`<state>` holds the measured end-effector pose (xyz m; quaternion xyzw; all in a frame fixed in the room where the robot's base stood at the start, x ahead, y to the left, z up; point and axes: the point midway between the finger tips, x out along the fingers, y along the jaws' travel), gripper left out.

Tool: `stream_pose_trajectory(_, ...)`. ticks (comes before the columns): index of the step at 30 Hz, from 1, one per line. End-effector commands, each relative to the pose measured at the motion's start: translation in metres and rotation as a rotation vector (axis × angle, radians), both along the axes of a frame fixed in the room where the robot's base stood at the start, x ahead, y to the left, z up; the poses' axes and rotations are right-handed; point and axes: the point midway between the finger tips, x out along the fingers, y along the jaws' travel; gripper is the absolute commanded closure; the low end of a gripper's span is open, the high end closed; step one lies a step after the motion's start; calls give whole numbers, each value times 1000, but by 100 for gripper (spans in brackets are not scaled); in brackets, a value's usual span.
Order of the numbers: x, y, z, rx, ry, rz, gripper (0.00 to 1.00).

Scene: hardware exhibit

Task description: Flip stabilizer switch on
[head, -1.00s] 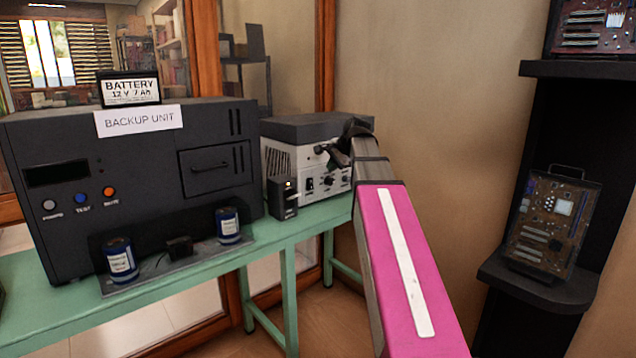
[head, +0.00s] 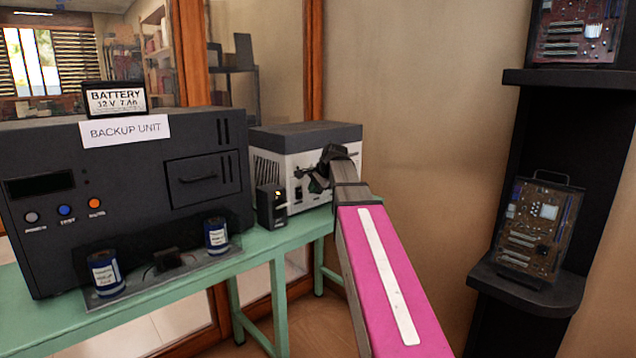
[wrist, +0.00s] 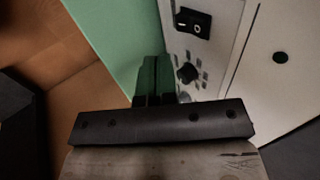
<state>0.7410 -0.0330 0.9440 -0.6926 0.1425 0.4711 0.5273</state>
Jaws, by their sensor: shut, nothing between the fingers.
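The stabilizer (head: 300,139) is a pale box with a dark grey top at the table's far end. Its pale front panel fills the upper right of the wrist view (wrist: 222,62). There, a black rocker switch (wrist: 193,23) marked I and O sits near the top, with a dark knob (wrist: 187,73) below it. I cannot tell which side of the rocker is pressed. My gripper (wrist: 155,65) is shut and empty, left of the knob and below the rocker in that view.
A small black device (head: 271,207) stands left of my gripper, close to the stabilizer. The large dark backup unit (head: 130,215) fills the left of the green table (head: 190,281). Dark shelves (head: 525,285) with circuit boards stand right. Floor beyond the table's front edge is clear.

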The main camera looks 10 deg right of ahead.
Motion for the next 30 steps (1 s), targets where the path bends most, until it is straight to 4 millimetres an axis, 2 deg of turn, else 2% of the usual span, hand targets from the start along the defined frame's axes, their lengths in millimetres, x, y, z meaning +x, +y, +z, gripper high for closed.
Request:
stream_pose_trajectory(6,23,12,-29,0,1,1,100)
stream_pose_trajectory(12,43,24,-36,-1,0,1,100)
stream_pose_trajectory(30,49,29,-41,11,-17,1,100)
